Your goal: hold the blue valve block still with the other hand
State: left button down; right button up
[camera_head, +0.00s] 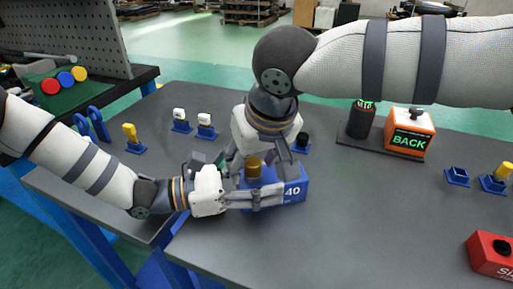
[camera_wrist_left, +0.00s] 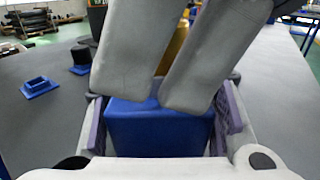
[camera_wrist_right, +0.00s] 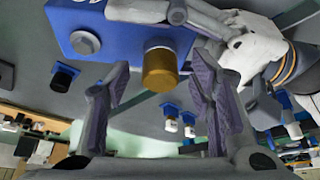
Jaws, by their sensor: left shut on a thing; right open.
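The blue valve block (camera_head: 293,188) stands on the grey table, with a brass cap (camera_head: 253,168) upright on its top. My left gripper (camera_head: 279,188) lies low along the block and is shut on it. In the left wrist view its purple pads press both sides of the blue block (camera_wrist_left: 160,133). My right gripper (camera_head: 262,168) points down over the block, open. In the right wrist view its pads stand apart around the line of the brass cap (camera_wrist_right: 160,70), with gaps beside it. My right fingers hide part of the cap in the left wrist view.
An orange box reading BACK (camera_head: 410,133) and a dark cup (camera_head: 361,119) stand behind right. Blue holders with white pieces (camera_head: 205,125) and a yellow piece (camera_head: 131,135) are on the left. A red box (camera_head: 491,255) is front right. The table's front middle is clear.

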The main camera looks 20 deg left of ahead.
jog(key=shift+c, duration=0.6)
grip_shut()
jog(key=shift+o, duration=0.6)
grip_release()
